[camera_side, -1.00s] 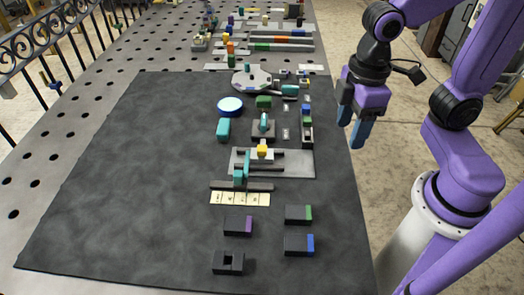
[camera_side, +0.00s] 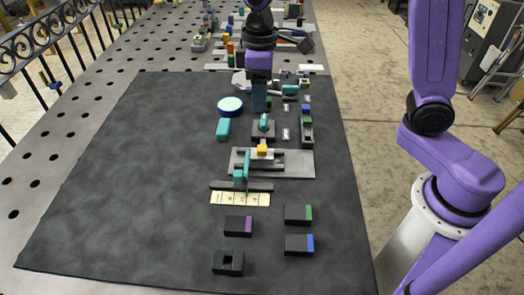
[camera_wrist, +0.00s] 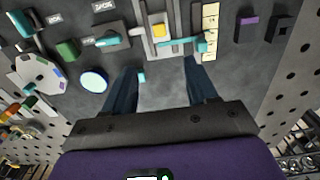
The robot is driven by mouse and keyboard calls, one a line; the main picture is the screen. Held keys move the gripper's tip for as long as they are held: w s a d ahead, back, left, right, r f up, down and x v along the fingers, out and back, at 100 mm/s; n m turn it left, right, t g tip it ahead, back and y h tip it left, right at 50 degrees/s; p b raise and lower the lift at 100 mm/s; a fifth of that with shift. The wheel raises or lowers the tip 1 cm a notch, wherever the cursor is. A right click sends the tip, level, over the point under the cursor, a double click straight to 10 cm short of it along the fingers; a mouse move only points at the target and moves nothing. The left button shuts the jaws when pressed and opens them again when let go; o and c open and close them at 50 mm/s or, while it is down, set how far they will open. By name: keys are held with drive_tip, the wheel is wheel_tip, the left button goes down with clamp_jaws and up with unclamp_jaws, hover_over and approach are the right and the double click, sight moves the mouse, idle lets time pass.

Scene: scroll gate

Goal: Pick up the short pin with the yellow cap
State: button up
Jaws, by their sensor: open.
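A small yellow cap (camera_side: 262,150) sits at the grey plate (camera_side: 302,165) with dark rails, near the middle of the mat; the pin under it is hidden. In the wrist view the yellow cap (camera_wrist: 158,30) shows near the top centre, beside a teal bar (camera_wrist: 178,42) that lies across the rails. My gripper (camera_side: 260,100) is behind the plate in the side view, above the mat, with its blue fingers pointing down. In the wrist view my gripper (camera_wrist: 160,72) has its fingers spread apart with nothing between them but mat and a teal block's edge. The cap is ahead of the fingertips.
A round blue-topped disc (camera_side: 230,106) and a teal block (camera_side: 223,129) lie left of my gripper. A teal-topped grey block (camera_side: 264,124) stands between gripper and plate. Several dark blocks with coloured ends, such as a purple-ended one (camera_side: 238,225), lie in front. The mat's left side is clear.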

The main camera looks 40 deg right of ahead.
sight(262, 148)
wheel_tip(262, 148, down, 16)
drive_tip(key=shift+s+d+f, duration=0.1)
drive_tip(key=shift+s+d, duration=0.05)
clamp_jaws()
idle(0.6)
